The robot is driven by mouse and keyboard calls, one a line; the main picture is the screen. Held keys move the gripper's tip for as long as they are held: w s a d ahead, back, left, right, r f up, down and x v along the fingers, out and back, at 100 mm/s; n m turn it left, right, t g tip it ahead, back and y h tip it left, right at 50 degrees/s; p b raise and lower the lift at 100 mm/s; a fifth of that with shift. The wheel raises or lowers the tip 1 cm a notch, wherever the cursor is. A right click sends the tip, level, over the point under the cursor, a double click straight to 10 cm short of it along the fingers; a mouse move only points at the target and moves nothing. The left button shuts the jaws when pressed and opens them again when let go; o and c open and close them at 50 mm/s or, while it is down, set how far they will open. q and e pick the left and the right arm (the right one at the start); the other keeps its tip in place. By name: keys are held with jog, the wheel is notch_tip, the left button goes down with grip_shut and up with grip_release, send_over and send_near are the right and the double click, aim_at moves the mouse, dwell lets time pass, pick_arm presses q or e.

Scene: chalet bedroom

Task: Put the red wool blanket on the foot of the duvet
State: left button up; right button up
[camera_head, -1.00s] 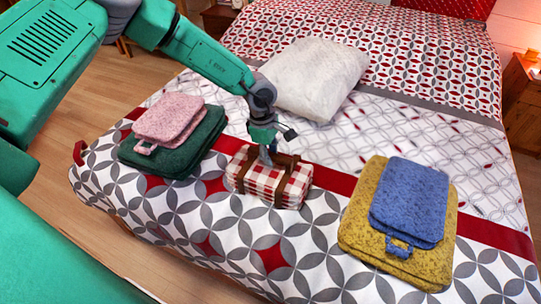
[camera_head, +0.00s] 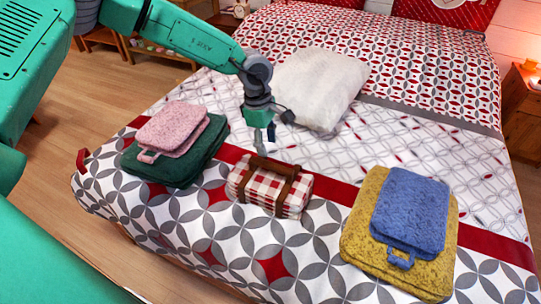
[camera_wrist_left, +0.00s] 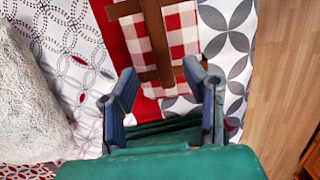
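The red wool blanket (camera_head: 296,202) is a folded red-and-white checked bundle with brown straps and a handle. It lies on the foot of the duvet (camera_head: 215,240), across the red band and the grey-circle pattern. My left gripper (camera_head: 264,151) is just above and behind the blanket in the head view, apart from it. In the left wrist view the gripper (camera_wrist_left: 160,70) has its fingers spread with nothing held, and the checked blanket (camera_wrist_left: 184,32) with its straps shows beyond the fingertips. My right gripper is not in view.
A pink folded cloth (camera_head: 172,127) on a dark green one (camera_head: 187,170) lies left of the blanket. A blue one (camera_head: 410,210) on a mustard one (camera_head: 360,235) lies right. A white pillow (camera_head: 320,85) is behind. Wooden floor (camera_head: 60,130) shows at left.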

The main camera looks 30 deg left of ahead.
pick_arm(q)
jog(key=s+f+m+y, duration=0.1)
jog(key=s, duration=0.1)
jog(key=s+a+f+m+y, duration=0.1)
jog(key=s+f, duration=0.1)
jog(key=s+f+m+y, duration=0.1)
jog(key=s+f+m, duration=0.1)
jog(key=shift+a+y, duration=0.25)
jog(key=shift+y, duration=0.15)
jog(key=s+f+m+t, duration=0.1)
jog(key=s+f+m, duration=0.1)
jog(key=s+m, duration=0.2)
jog(key=s+f+m, duration=0.3)
jog(key=s, duration=0.4)
jog(key=s+d+f+m+t, duration=0.1)
jog(key=s+f+m, duration=0.2)
jog(key=s+m, duration=0.1)
jog(key=shift+s+d+f+m+t, duration=0.15)
jog(key=shift+s+m+t, duration=0.15)
jog(key=shift+s, duration=0.6)
jog(key=s+m+g+h, duration=0.2)
jog(key=s+m, duration=0.1)
jog(key=s, duration=0.7)
jog(key=shift+r+m, duration=0.25)
jog(key=shift+m, duration=0.05)
jog(key=shift+w, duration=0.15)
